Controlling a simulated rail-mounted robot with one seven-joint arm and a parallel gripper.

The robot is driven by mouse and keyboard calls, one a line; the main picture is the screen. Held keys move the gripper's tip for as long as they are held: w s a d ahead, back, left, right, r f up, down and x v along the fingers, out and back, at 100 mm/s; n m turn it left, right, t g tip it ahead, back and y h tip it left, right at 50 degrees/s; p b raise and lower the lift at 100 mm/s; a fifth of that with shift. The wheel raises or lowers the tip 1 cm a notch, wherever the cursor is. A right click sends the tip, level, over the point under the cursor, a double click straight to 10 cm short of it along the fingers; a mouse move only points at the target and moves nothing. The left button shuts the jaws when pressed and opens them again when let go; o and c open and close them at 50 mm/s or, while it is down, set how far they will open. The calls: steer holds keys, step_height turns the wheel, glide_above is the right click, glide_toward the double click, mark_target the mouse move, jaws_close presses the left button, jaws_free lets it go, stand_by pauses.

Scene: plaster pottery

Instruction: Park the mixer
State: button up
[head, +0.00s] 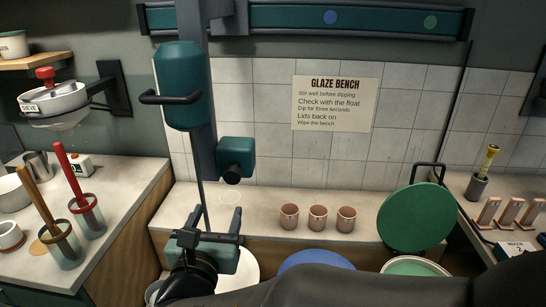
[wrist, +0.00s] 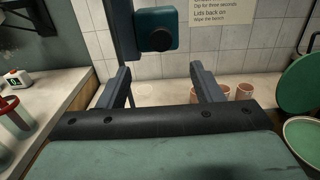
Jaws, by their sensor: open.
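The mixer has a teal motor housing (head: 181,78) with a black handle (head: 165,98). It hangs beside a dark upright column (head: 197,50); a thin shaft (head: 200,185) runs down below it. A teal box with a black knob (head: 236,155) sits lower on the column; it also shows in the wrist view (wrist: 156,28). My gripper (head: 211,222) is open and empty, below the teal box and in front of the column. In the wrist view its two fingers (wrist: 163,88) are wide apart with nothing between them. The shaft's lower end is hidden behind my gripper.
A teal rail (head: 285,18) runs along the top of the wall. A pale bucket (head: 247,266), a blue round top (head: 317,261) and a green-filled bucket (head: 415,267) stand low in front, partly behind my arm. A green lid (head: 418,218) stands upright. Three pink cups (head: 318,217) are on the bench.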

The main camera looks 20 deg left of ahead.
mark_target(231, 178)
steer(key=p+x, duration=0.2)
steer(key=x, duration=1.2)
steer(key=shift+d, duration=0.15)
